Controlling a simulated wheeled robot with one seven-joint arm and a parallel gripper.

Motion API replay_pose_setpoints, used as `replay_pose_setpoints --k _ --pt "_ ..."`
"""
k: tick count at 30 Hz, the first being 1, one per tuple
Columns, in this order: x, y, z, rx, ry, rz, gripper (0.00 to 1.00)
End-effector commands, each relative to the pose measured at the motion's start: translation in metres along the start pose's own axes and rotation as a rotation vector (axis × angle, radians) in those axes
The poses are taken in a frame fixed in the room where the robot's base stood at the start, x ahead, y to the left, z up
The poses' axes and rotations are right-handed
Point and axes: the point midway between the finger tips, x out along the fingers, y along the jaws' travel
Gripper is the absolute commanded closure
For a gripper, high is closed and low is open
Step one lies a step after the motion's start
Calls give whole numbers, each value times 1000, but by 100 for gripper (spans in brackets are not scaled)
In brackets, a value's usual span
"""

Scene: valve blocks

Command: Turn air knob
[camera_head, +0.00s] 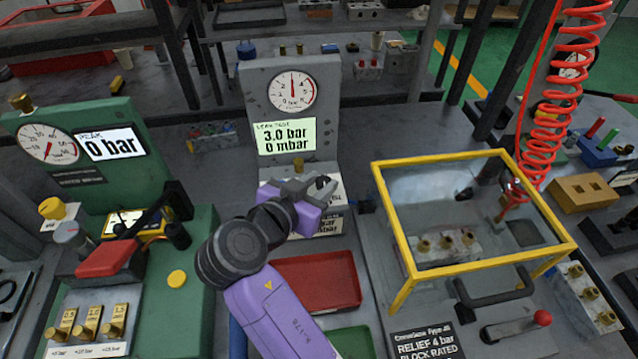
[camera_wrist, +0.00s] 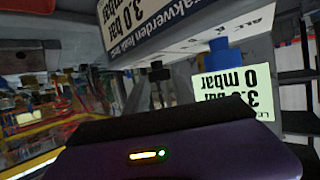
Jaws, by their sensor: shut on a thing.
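The leak test block (camera_head: 262,95) stands upright in the middle of the head view, with a round gauge (camera_head: 291,91) near 3 bar. Its green display (camera_head: 284,136) reads 3.0 bar and 0 mbar. My gripper (camera_head: 319,188) is at the labelled white box low on its front, shut on what looks like the air knob. The fingers hide the knob in the head view. In the wrist view my purple gripper body fills the bottom, and a blue fitting (camera_wrist: 218,52) shows beside the upside-down display (camera_wrist: 236,92). I cannot tell the knob's angle.
A yellow-framed clear guard (camera_head: 474,215) stands right of the block. A red tray (camera_head: 318,282) lies below my gripper. A green press station (camera_head: 100,165) with a red lever is at left. A red coiled hose (camera_head: 568,95) hangs at right.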

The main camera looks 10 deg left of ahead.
Motion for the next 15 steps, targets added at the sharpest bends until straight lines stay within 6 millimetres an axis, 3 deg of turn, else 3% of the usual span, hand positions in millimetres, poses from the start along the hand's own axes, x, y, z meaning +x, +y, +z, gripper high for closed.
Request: replay_pose_setpoints --k 1,4,15 --pt "0 0 1 -1 -3 1 68" --pt "0 0 1 -1 -2 0 48" --pt "-3 0 1 -2 0 -2 48"
